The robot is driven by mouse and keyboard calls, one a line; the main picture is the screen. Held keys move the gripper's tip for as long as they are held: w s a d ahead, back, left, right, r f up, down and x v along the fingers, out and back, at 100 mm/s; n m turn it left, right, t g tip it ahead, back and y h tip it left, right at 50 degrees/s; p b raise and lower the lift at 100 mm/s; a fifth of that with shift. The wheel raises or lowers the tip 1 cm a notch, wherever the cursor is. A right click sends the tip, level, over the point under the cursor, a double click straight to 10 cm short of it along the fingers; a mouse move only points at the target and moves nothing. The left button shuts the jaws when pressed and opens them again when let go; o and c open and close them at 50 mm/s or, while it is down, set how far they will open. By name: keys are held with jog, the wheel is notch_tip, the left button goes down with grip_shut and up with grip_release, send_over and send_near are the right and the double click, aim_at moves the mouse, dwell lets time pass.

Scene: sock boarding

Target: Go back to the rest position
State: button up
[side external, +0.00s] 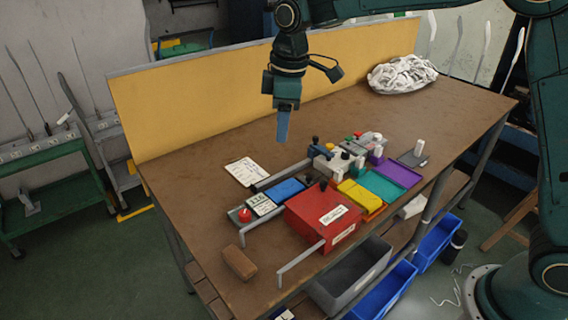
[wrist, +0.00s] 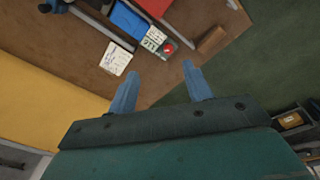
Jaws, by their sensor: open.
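My gripper (side external: 283,125) hangs above the back part of the brown workbench (side external: 190,165), in front of the yellow back panel (side external: 180,110). In the wrist view my gripper (wrist: 160,85) shows two blue fingers spread apart with nothing between them. The fingers point down and are clear of the bench top in the side view. The nearest thing below is a white paper card (side external: 245,171), which also shows in the wrist view (wrist: 117,58).
A red box (side external: 310,215), a blue tray (side external: 287,191), a yellow tray (side external: 360,196) and several small items crowd the bench middle. A brown block (side external: 239,262) lies near the front left edge. A white heap (side external: 402,74) sits at the far right. The bench's left part is clear.

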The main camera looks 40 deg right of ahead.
jog(key=s+d+r+m+t, duration=0.1)
jog(key=s+d+r+m, duration=0.25)
jog(key=s, duration=0.45)
jog(key=s+d+r+m+t, duration=0.1)
jog(key=s+d+r+m, duration=0.1)
jog(key=s+d+r, duration=0.45)
jog(key=s+d+f+m+t, duration=0.1)
jog(key=s+f+m, duration=0.1)
jog(key=s, duration=0.6)
jog(key=s+d+f+m+t, duration=0.1)
jog(key=s+f, duration=0.3)
jog(key=s, duration=0.4)
jog(key=shift+s+d+f+m, duration=0.15)
jog(key=shift+s+f+m, duration=0.15)
jog(key=shift+m, duration=0.55)
